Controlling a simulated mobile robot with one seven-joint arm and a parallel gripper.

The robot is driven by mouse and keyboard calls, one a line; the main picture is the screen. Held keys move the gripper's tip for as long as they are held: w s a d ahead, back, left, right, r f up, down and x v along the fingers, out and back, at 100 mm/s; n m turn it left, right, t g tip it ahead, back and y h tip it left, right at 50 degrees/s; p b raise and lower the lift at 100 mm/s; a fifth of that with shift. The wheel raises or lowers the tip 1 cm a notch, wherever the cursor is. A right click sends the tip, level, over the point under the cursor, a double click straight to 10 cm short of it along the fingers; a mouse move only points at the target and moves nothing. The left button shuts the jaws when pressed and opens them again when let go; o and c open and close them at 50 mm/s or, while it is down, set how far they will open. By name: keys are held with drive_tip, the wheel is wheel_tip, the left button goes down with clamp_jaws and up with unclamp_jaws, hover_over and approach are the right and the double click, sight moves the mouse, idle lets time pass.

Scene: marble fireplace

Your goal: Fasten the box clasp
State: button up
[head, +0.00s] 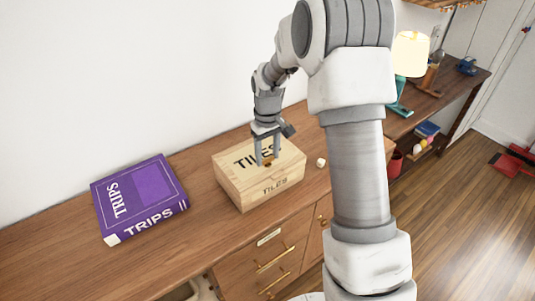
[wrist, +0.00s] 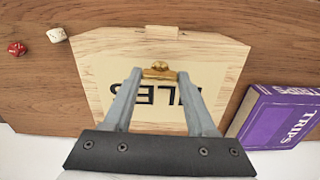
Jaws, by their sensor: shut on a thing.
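The pale wooden box (head: 228,167) marked TILES stands on the wooden cabinet top with its lid down. It also fills the middle of the wrist view (wrist: 215,50). A small brass clasp (wrist: 158,70) sits near the lid's front edge.
A purple TRIPS box (head: 140,197) lies left of the wooden box. A white die (head: 321,162) lies to its right; a red die (wrist: 16,48) is beside it in the wrist view. A lit lamp (head: 410,55) stands farther right. The cabinet top (head: 60,265) is clear at the near left.

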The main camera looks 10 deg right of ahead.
sight(268, 157)
drive_tip(key=shift+n, duration=0.3)
idle(0.4)
drive_tip(key=o, duration=1.4)
drive_tip(key=shift+r, duration=0.1)
drive_tip(key=shift+r+p, duration=0.45)
drive_tip(key=shift+r, duration=8.2)
